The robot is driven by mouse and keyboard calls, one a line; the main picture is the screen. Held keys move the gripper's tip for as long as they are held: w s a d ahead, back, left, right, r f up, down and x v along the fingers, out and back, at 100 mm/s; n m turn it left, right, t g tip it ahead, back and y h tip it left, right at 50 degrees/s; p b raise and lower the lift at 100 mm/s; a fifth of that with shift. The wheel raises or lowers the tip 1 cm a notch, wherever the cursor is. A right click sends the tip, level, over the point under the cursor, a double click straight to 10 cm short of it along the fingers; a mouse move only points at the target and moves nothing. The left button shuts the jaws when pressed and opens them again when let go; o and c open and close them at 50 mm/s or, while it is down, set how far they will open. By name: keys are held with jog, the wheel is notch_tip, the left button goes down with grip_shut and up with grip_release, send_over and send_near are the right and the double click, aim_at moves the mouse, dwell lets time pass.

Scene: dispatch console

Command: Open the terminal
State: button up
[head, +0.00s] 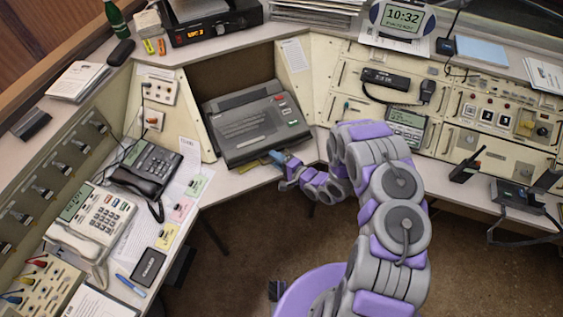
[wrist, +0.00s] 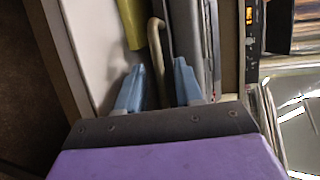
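The terminal (head: 252,118) is a dark grey, flat console unit in the recess at the middle of the desk. Its top lies down, with coloured keys at its right side; no raised screen shows. My gripper (head: 278,157) is at the terminal's front edge, low over the desk edge. In the wrist view my gripper (wrist: 158,66) has its two blue fingers apart. A curved beige bar, like a handle (wrist: 156,45), shows between them, with space on each side. I cannot tell whether a finger touches it. The terminal's grey edge (wrist: 185,30) lies just right of it.
A yellow item (wrist: 131,22) lies beside the bar. A black desk phone (head: 148,165) and a white phone (head: 95,220) stand on the left. A radio handset (head: 467,165) stands on the right desk. A purple seat-like shape (head: 310,295) is below, beside my arm.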

jog(key=p+v, duration=0.1)
jog(key=v, duration=1.6)
jog(key=shift+d, duration=0.2)
